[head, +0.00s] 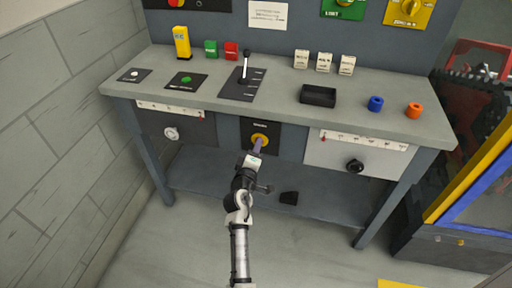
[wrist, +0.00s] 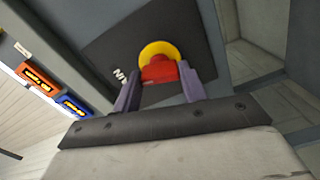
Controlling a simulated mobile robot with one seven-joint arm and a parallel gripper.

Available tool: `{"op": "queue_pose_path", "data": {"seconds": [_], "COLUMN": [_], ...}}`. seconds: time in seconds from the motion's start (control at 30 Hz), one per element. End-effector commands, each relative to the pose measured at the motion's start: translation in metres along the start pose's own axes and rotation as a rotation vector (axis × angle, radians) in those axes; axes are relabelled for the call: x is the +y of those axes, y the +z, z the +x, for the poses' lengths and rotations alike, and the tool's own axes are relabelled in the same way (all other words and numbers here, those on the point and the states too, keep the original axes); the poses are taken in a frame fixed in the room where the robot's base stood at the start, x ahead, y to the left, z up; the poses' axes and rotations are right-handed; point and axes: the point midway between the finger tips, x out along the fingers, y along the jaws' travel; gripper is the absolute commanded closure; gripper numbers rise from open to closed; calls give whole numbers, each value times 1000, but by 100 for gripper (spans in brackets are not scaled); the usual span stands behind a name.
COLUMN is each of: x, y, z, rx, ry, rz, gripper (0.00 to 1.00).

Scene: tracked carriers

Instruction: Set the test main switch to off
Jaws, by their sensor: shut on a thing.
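The main switch is a red knob (wrist: 160,70) on a yellow ring on a dark plate (wrist: 112,50) in the wrist view. In the head view its yellow ring (head: 261,138) shows on the black panel under the bench top, partly covered by my gripper. My gripper (wrist: 157,88) reaches the switch from the front, with its two purple-grey fingers on either side of the red knob, shut on it. In the head view my gripper (head: 258,147) is at the panel. White lettering on the plate is too partial to read, and the knob's setting cannot be told.
The bench top (head: 215,102) above bears a lever (head: 244,66), a black tray (head: 318,95), and blue and orange rings. A black knob (head: 355,166) is to the right on the front and a white dial (head: 171,133) to the left. A lower shelf (head: 215,180) lies below.

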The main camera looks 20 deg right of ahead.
Motion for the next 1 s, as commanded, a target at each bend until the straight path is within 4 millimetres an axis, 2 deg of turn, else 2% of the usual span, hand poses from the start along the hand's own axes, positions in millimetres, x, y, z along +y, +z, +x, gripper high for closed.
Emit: {"op": "queue_pose_path", "data": {"seconds": [0.4,1.0], "x": [0,-1], "y": [0,0], "z": [0,0], "rx": [0,-1], "ry": [-2,-2], "rz": [-229,-274], "gripper": [81,81]}}
